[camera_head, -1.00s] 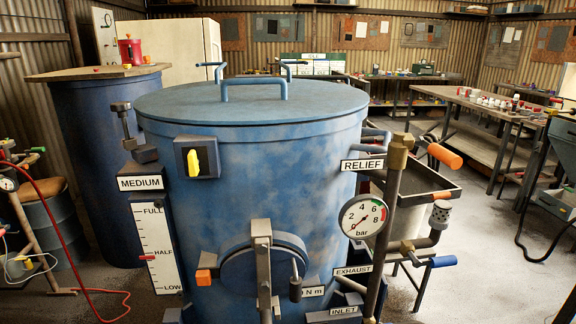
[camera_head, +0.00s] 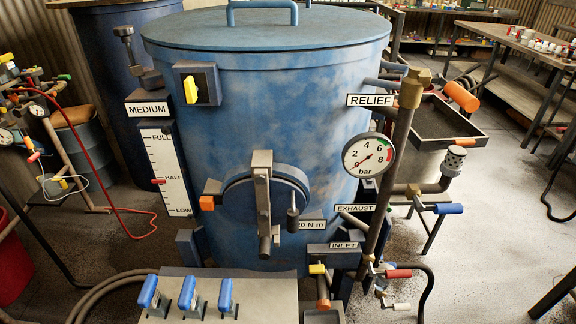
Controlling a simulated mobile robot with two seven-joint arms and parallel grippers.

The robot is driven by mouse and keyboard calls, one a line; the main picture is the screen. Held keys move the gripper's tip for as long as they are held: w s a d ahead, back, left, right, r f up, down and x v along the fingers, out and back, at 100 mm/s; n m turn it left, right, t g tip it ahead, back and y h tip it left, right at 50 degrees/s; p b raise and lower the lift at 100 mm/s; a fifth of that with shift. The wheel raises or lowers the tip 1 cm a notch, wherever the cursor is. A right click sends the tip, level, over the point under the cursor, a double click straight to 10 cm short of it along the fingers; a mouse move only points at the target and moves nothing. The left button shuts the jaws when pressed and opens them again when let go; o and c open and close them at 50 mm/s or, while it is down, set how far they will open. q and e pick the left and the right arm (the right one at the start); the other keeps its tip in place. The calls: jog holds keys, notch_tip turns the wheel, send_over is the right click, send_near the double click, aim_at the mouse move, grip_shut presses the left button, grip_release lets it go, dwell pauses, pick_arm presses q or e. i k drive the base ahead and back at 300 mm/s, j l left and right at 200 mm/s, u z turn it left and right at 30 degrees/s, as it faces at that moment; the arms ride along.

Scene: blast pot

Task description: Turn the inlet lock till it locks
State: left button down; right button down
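The blue blast pot (camera_head: 270,110) fills the middle of the view. The INLET label (camera_head: 344,246) is low on its right side. Below it is a small fitting with a yellow piece (camera_head: 317,269) and a copper-orange stub (camera_head: 322,288). To its right, at the foot of the upright pipe, are a red handle (camera_head: 398,273) and a white handle (camera_head: 401,306) beside a dark hose. I cannot tell which of these parts is the inlet lock, or whether it is locked. Neither of my grippers is in view.
Above INLET are the EXHAUST label (camera_head: 355,208), a blue handle (camera_head: 448,209), a gauge (camera_head: 368,155) and an orange relief handle (camera_head: 460,96). A box with blue levers (camera_head: 187,292) stands in front at the bottom. Grey floor (camera_head: 480,250) is open at right.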

aim_at(318, 268)
jog(key=l+u, duration=0.25)
jog(key=l, duration=0.35)
jog(key=l+u, duration=0.2)
jog(key=l, duration=0.45)
jog(key=k+l+u, duration=0.25)
jog(key=l, duration=0.35)
jog(key=l+u, duration=0.1)
jog(key=l, duration=0.2)
jog(key=i+l+u, duration=0.15)
jog(key=l, duration=0.15)
jog(key=i, duration=0.25)
